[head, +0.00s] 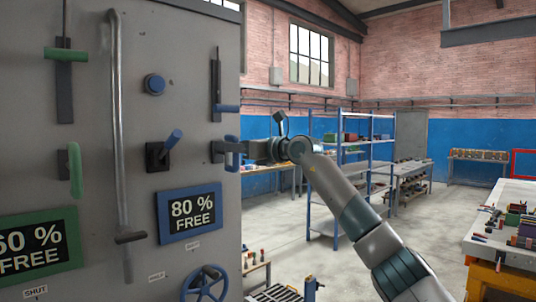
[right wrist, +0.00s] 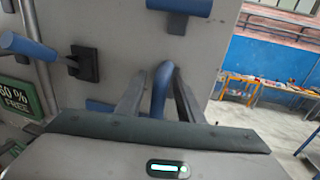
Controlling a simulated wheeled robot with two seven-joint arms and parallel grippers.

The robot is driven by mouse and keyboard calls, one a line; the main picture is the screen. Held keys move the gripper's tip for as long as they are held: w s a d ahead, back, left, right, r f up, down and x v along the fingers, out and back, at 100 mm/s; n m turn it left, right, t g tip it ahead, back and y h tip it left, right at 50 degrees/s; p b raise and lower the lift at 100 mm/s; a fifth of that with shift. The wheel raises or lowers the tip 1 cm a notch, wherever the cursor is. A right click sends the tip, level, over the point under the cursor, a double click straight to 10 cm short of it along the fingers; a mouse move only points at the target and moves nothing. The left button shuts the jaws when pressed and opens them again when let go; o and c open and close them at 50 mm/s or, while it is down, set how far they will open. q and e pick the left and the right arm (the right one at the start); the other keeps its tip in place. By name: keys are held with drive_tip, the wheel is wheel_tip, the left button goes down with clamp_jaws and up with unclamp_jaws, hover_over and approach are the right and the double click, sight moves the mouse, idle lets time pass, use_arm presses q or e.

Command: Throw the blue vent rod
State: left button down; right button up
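On the grey panel (head: 190,50), a blue bar handle (head: 227,108) sits low on a dark vertical rod (head: 216,75). Below it is an upright blue handle (head: 233,163). Which of these the task calls the vent rod is not marked. My right gripper (head: 234,152) is at the upright handle. In the right wrist view this handle (right wrist: 161,88) stands between my two fingers (right wrist: 160,95), nearer the right one, with a gap at the left. The bar handle (right wrist: 180,6) shows above it. My left gripper is not in view.
The panel also carries a blue knob (head: 154,85), a blue lever (head: 172,140), a blue wheel (head: 205,284), green handles (head: 66,55) and a blue-framed "80 % FREE" sign (head: 190,212). A blue shelf rack (head: 330,225) stands behind my right arm. A loaded workbench (head: 515,190) is at the right.

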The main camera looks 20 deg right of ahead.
drive_tip(key=b+v, duration=0.7)
drive_tip(key=v, duration=0.8)
drive_tip(key=shift+f, duration=0.1)
drive_tip(key=shift+c, duration=0.3)
